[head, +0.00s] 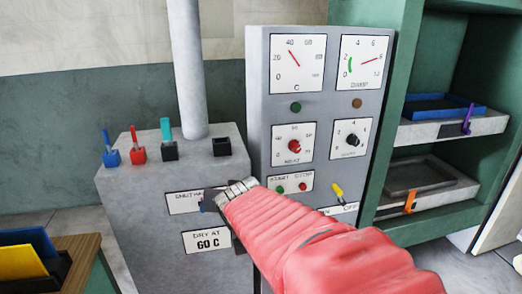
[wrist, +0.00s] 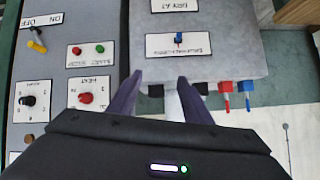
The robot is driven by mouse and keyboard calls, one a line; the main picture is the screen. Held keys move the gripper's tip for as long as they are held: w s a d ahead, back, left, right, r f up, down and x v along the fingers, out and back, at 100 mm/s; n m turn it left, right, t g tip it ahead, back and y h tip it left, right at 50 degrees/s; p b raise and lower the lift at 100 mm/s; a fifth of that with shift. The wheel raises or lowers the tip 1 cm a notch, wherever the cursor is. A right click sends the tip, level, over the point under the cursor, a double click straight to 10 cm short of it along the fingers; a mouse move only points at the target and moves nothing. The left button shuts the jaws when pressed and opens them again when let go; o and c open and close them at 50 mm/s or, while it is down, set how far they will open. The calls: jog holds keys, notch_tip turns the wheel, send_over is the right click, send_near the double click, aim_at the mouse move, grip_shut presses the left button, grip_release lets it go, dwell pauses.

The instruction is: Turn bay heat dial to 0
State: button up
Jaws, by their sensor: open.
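The heat dial (head: 293,146) is a red knob on a white scale marked HEAT, on the grey upright panel (head: 262,100). In the wrist view the heat dial (wrist: 86,98) is upside down, left of my gripper. I cannot read its pointer setting for sure. My gripper (wrist: 160,76) is open and empty, its two dark fingers apart in front of the lower grey cabinet. It is not touching the dial. In the head view my red-sleeved arm hides most of the gripper, which is below and left of the dial.
A black dial (head: 351,139) is right of the heat dial. Green (head: 280,189) and red (head: 303,187) buttons sit below, with a yellow switch (head: 338,191). The cabinet (head: 125,175) carries a DRY AT 60 C sign (head: 207,241), several coloured levers and a pipe (head: 187,70). Green shelves (head: 402,60) stand right.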

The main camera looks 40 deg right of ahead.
jog(key=w+d+m+t+h, duration=0.1)
jog(key=w+d+m+h, duration=0.15)
jog(key=d, duration=0.85)
jog(key=m+t+h, duration=0.1)
jog(key=m+t, duration=0.4)
jog(key=m, duration=0.2)
send_near(298, 150)
jog(key=v, duration=0.5)
jog(key=shift+s+a, duration=0.15)
jog(key=shift+a, duration=0.15)
jog(key=shift+r, duration=0.1)
jog(key=x, duration=1.4)
jog(key=shift+s, duration=0.1)
jog(key=shift+c, duration=0.6)
